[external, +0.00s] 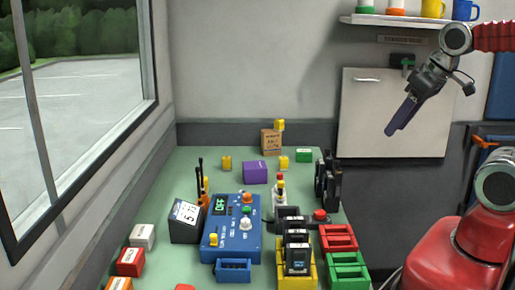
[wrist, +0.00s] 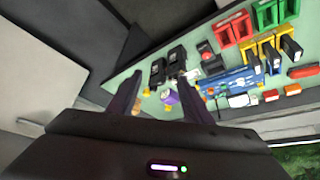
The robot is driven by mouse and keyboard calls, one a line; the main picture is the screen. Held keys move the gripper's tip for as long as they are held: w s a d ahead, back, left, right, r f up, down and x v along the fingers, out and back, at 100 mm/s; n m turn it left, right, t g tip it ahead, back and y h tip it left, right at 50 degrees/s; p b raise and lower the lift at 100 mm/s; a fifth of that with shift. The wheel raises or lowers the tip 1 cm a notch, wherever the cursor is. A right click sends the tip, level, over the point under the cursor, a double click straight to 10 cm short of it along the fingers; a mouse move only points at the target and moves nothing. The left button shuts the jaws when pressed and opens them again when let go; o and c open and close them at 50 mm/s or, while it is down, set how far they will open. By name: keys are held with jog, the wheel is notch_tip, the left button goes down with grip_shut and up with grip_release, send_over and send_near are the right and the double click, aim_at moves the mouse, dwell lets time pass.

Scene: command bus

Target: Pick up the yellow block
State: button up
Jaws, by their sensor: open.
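Several small yellow blocks show in the external view. One yellow block (external: 279,125) sits on top of a brown cardboard box (external: 271,142) at the back of the green table. Another yellow block (external: 226,162) stands to the left of a purple box (external: 254,172), and a third yellow block (external: 284,162) stands to its right. My gripper (external: 390,131) is high to the right of the table, pointing down-left, apart from all the blocks. In the wrist view my gripper (wrist: 160,78) has its two dark fingers spread, with nothing held. The fingers hide part of the table there.
The green table (external: 190,165) holds a blue control box (external: 232,242), black radios, and red, green and yellow crates. A white cabinet (external: 394,112) and a shelf (external: 400,20) with mugs are on the wall behind my arm. A window is at left.

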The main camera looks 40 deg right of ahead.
jog(key=shift+d, duration=0.1)
jog(key=w+d+f+m+g+h, duration=0.1)
jog(key=w+d+f, duration=0.4)
jog(key=w+f, duration=0.25)
jog(key=w+d+f+g+h, duration=0.1)
jog(key=w+d+f, duration=0.5)
jog(key=w+f, duration=0.15)
jog(key=w+d+f+t, duration=0.1)
jog(key=w+t, duration=0.1)
jog(key=w, duration=0.4)
jog(key=w+d+f+t, duration=0.1)
jog(key=w, duration=0.4)
jog(key=w+d+f+t, duration=0.2)
jog(key=w, duration=0.4)
jog(key=shift+w+d+t+y, duration=0.1)
jog(key=shift+w+t+y, duration=0.2)
jog(key=shift+w, duration=0.05)
jog(key=w+a+r+n+t+y, duration=0.1)
jog(key=w+a+r+t, duration=0.1)
jog(key=w+r+t, duration=0.2)
notch_tip(320, 180, up, 4)
jog(key=w, duration=0.2)
jog(key=shift+w+a+r+t, duration=0.15)
jog(key=shift+w+a+t, duration=0.2)
jog(key=shift+t, duration=0.05)
jog(key=shift+w, duration=0.1)
